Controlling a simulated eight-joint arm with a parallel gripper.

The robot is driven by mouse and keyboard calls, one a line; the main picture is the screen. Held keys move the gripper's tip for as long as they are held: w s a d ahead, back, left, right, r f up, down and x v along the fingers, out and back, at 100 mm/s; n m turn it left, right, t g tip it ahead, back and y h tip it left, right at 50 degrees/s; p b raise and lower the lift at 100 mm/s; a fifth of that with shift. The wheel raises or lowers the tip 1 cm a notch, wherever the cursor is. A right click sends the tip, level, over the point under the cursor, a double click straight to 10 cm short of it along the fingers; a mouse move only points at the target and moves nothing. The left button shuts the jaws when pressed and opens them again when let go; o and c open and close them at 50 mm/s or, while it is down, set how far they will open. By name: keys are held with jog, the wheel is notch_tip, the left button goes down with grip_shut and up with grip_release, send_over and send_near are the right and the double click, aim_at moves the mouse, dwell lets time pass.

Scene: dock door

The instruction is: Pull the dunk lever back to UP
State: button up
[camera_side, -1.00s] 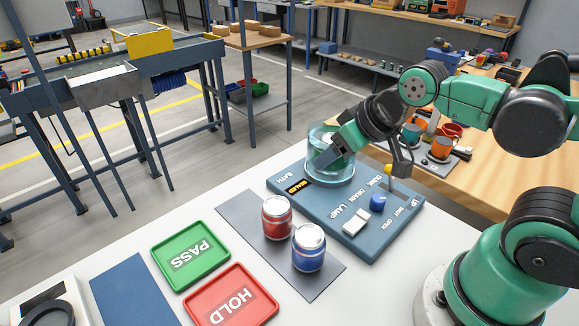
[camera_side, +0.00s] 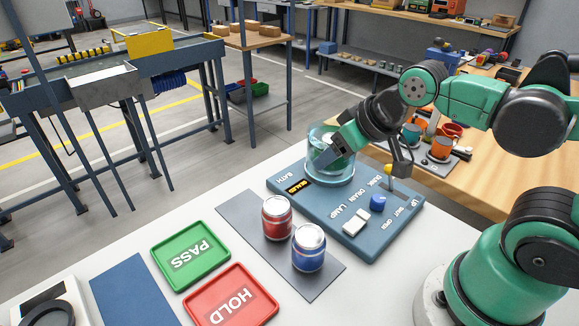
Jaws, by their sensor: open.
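The dunk lever (camera_side: 388,170) has a yellow knob on a short stalk. It stands at the back right of the blue control panel (camera_side: 372,246), near the DUNK label, with the UP label to its right. My gripper (camera_side: 325,158) is open, tilted down to the left at the clear round bath (camera_side: 343,177), left of the lever. Its fingertips are hard to make out against the bath. A dark part of my wrist hangs close to the lever's knob; I cannot tell whether they touch.
A blue knob (camera_side: 378,203) and white rocker switch (camera_side: 356,222) sit on the panel. A red can (camera_side: 277,218) and blue can (camera_side: 308,249) stand on a grey mat (camera_side: 240,212). A green PASS tray (camera_side: 190,250) and red HOLD tray (camera_side: 231,299) lie to the left.

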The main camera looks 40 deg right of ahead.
jog(key=shift+d, duration=0.1)
jog(key=g, duration=0.7)
send_over(388, 166)
notch_tip(388, 166, down, 2)
jog(key=shift+f, duration=0.25)
jog(key=shift+s+d+f, duration=0.1)
jog(key=shift+d+f, duration=0.05)
jog(key=shift+d, duration=0.1)
jog(key=shift+f, duration=2.75)
jog(key=shift+c, duration=0.2)
grip_shut()
